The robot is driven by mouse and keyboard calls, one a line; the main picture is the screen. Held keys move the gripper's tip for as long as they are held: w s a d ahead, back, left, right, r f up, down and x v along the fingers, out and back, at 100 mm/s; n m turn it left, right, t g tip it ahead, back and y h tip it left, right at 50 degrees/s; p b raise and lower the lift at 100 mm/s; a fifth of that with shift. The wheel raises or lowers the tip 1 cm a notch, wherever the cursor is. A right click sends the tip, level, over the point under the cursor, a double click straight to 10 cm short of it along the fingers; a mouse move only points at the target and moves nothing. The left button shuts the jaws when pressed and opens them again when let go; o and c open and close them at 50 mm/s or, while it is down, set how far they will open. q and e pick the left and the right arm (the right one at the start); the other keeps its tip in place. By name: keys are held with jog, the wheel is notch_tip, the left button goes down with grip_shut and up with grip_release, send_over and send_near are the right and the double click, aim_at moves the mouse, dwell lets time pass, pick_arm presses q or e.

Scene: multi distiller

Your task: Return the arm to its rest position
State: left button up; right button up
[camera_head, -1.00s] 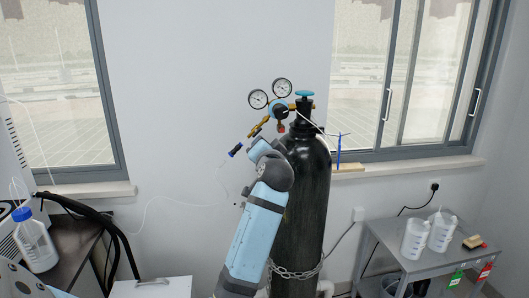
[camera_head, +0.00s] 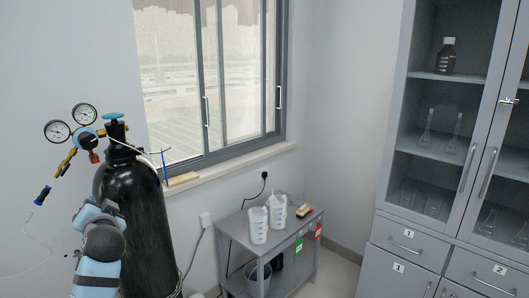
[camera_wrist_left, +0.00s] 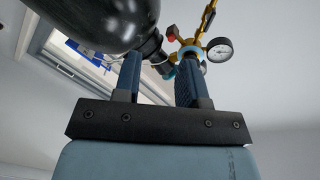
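My left arm comes up from the bottom left of the head view, in front of a black gas cylinder (camera_head: 142,225). Its end, with the left gripper (camera_head: 90,211), is beside the cylinder's left side and below the regulator; the fingertips are hard to make out there. In the left wrist view the left gripper (camera_wrist_left: 160,62) has its two dark blue fingers apart with nothing held between them. The cylinder (camera_wrist_left: 105,18) and a gauge (camera_wrist_left: 219,50) show beyond the fingers. I cannot tell how far the fingers are from the cylinder. My right gripper is not in view.
A regulator with two gauges (camera_head: 57,131) and a blue valve knob (camera_head: 114,116) top the cylinder. A grey glassware cabinet (camera_head: 385,200) is at the far right. A window sill (camera_head: 225,174) runs behind.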

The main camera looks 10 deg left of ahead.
pick_arm(q)
jog(key=s+d+f+m+h+p, duration=0.2)
jog(key=s+d+f+h, duration=0.3)
jog(key=f, duration=0.4)
jog(key=s+d+f+m+h+p, duration=0.2)
jog(key=s+d+f+h+p, duration=0.1)
jog(key=d+f, duration=0.55)
jog(key=s+d+f+n+g+h+p, duration=0.1)
jog(key=s+d+f+h+p, duration=0.1)
jog(key=s+d+f, duration=0.4)
jog(key=s+d+f+g+h+p, duration=0.1)
jog(key=s+d+f+h, duration=0.3)
jog(key=s, duration=1.1)
notch_tip(320, 180, down, 2)
jog(key=shift+d+f+n+h+p, duration=0.15)
jog(key=shift+d+n+h+p, duration=0.35)
jog(key=shift+d, duration=0.55)
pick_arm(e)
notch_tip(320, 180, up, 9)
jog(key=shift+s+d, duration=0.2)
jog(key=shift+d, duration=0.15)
pick_arm(q)
jog(key=shift+s, duration=0.1)
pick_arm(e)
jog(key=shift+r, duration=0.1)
